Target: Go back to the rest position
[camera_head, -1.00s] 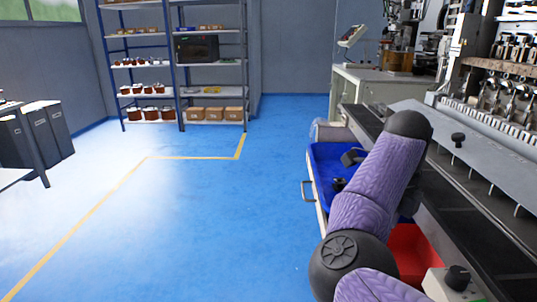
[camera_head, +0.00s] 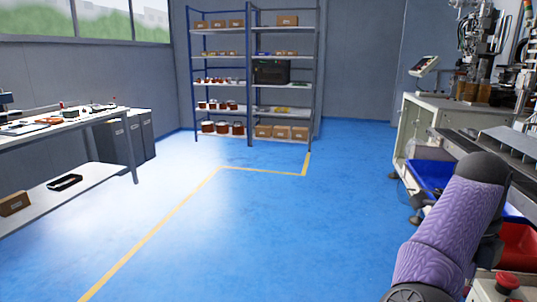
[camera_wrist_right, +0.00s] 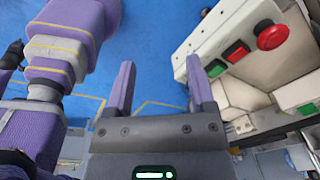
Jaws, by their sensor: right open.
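My right gripper shows in the right wrist view (camera_wrist_right: 160,88). Its two purple fingers stand wide apart with nothing between them, over the blue floor. In the head view my purple right arm comes up from the bottom right, and its far parts reach beside the machine bench. My left gripper does not show clearly in either view. Purple and grey links of my own body fill the left of the right wrist view.
A control box (camera_wrist_right: 222,38) with green and red buttons stands close right of my right gripper. A blue tray (camera_head: 433,172) and a red bin (camera_head: 519,247) lie by the bench. A shelf rack (camera_head: 250,72) and a worktable (camera_head: 62,190) border the open floor (camera_head: 250,240).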

